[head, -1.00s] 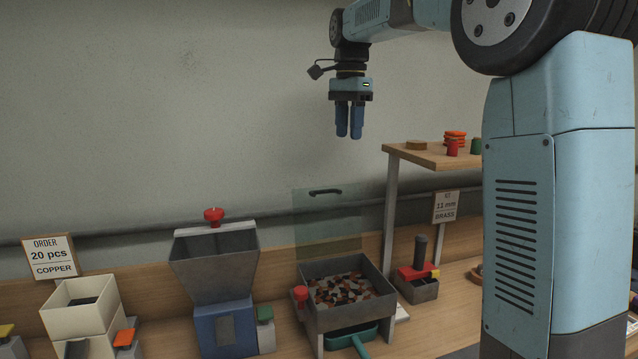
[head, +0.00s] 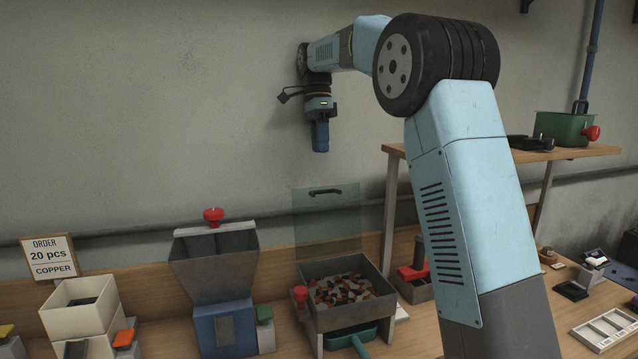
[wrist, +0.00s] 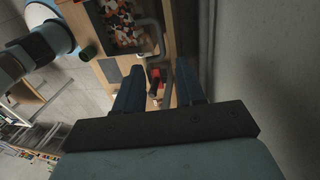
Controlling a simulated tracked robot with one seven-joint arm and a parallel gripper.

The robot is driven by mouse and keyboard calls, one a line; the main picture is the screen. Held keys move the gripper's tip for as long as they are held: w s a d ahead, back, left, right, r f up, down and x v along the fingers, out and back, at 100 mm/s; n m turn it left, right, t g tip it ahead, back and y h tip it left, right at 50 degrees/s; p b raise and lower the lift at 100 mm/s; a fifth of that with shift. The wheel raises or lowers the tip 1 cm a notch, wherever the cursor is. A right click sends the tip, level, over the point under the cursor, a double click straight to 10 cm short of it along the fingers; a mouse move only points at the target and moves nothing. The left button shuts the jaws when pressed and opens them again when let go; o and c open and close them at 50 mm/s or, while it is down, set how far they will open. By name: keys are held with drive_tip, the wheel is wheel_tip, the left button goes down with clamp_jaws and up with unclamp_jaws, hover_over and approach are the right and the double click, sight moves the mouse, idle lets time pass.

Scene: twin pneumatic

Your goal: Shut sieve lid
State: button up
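The sieve (head: 347,318) is a grey open-topped box on the bench, full of mixed copper, dark and pale pieces. Its clear lid (head: 326,225) stands upright at the box's back edge, open, with a dark handle (head: 325,191) along its top. My gripper (head: 320,150) hangs fingers down above the lid handle, apart from it and empty. In the wrist view the two blue fingers (wrist: 160,68) stand apart with a gap between them. The sieve's pieces (wrist: 124,22) show at the top of that view. In the head view the fingers overlap edge-on.
A grey hopper (head: 214,265) with a red knob stands left of the sieve. A red knob (head: 300,293) is at the sieve's left side and a green tray (head: 352,337) under it. A raised wooden shelf (head: 560,152) stands to the right, partly behind my arm.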

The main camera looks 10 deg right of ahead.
drive_tip(key=f, duration=0.3)
drive_tip(key=s+f, duration=0.1)
drive_tip(key=f, duration=0.6)
drive_tip(key=shift+s+d+f, duration=0.2)
drive_tip(key=shift+s, duration=0.2)
drive_tip(key=shift+c, duration=0.3)
clamp_jaws()
